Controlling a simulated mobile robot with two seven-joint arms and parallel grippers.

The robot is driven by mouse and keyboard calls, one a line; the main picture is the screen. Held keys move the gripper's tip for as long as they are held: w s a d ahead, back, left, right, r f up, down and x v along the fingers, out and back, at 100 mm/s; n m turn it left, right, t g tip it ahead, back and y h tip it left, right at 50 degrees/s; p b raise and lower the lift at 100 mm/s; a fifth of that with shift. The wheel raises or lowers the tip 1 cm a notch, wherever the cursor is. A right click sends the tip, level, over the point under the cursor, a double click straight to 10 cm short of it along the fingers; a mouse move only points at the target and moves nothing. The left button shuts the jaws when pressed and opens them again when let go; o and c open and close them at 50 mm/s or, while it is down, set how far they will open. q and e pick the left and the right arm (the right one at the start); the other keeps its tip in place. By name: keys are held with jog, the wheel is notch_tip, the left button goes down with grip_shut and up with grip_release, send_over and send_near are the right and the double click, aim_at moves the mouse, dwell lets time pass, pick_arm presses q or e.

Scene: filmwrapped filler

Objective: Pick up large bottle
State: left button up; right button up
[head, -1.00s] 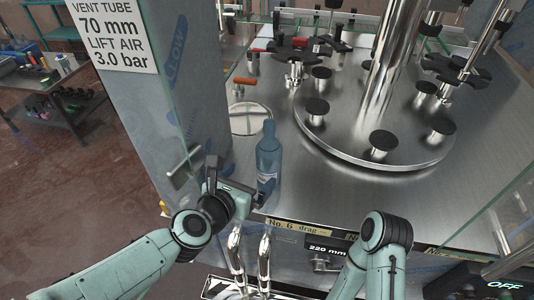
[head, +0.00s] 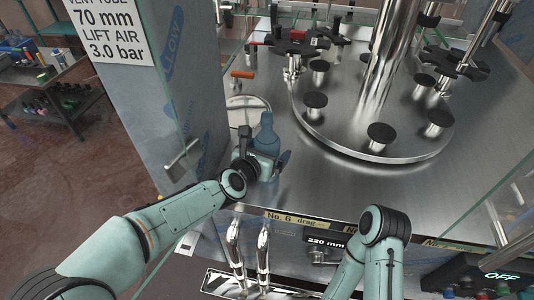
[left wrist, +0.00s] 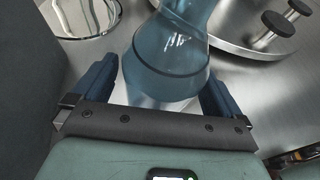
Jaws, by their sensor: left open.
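A large blue glass bottle (head: 266,138) stands upright on the steel machine deck in the head view, near the deck's front left. My left gripper (head: 264,160) is at the bottle's lower part, and partly hides it. In the left wrist view the bottle (left wrist: 165,60) rises between the two blue fingers of my left gripper (left wrist: 160,85), which are apart with one on each side. A gap shows between the bottle and the fingers. My right arm is at the lower right of the head view, but its gripper is not visible.
A steel turntable (head: 372,140) with black-topped pedestals is right of the bottle. A round shiny plate (head: 245,108) lies behind it. A film-wrapped column (head: 160,90) and a glass panel (head: 205,60) stand close on the left. The deck's front edge carries labels (head: 295,220).

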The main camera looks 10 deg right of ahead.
pick_arm(q)
jog(key=c, duration=1)
jog(key=shift+r, duration=0.1)
